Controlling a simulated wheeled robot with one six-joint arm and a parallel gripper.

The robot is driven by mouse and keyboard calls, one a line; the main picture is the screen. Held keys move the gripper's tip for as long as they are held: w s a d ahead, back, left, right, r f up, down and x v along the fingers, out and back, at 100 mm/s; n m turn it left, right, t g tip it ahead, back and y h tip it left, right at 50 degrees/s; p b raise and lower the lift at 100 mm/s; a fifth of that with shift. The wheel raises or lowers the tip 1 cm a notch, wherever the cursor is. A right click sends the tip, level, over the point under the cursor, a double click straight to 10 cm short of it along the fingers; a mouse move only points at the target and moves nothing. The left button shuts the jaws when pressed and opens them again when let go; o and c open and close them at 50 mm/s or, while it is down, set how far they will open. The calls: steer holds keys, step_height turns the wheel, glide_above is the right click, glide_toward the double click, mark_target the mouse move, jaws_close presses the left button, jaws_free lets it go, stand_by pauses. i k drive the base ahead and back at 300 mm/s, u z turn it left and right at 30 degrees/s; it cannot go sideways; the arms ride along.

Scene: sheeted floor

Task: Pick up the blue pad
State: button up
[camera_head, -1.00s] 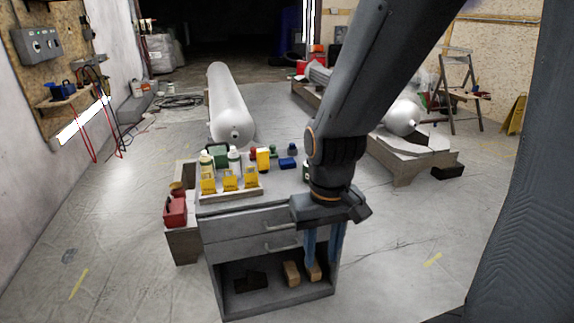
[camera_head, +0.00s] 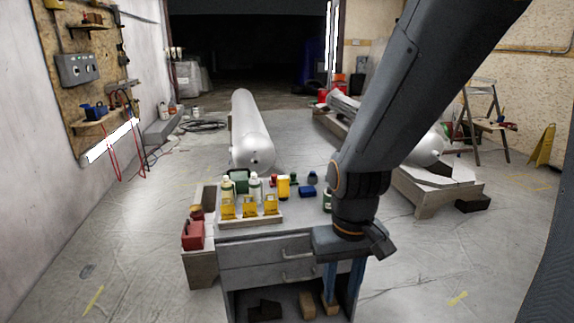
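The blue pad (camera_head: 307,191) is a small dark blue block lying on the grey cabinet top, near its back right part. It stands clear of my gripper. My gripper (camera_head: 343,285) points down at the right front of the cabinet, nearer to the camera and to the right of the pad. Its two blue fingers are apart, with nothing visible between them. The fingertips overlap the cabinet's open lower shelf in the picture.
The grey drawer cabinet (camera_head: 265,250) carries a tray of yellow holders (camera_head: 250,207), a yellow container (camera_head: 283,186) and several bottles. A dark green jar (camera_head: 327,200) stands beside my wrist. A red box (camera_head: 193,235) is at left. A silver cylinder (camera_head: 250,130) lies behind.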

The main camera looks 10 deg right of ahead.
mark_target(307, 191)
steer(key=z, duration=0.4)
steer(key=i, duration=1.6)
steer(key=u, duration=0.4)
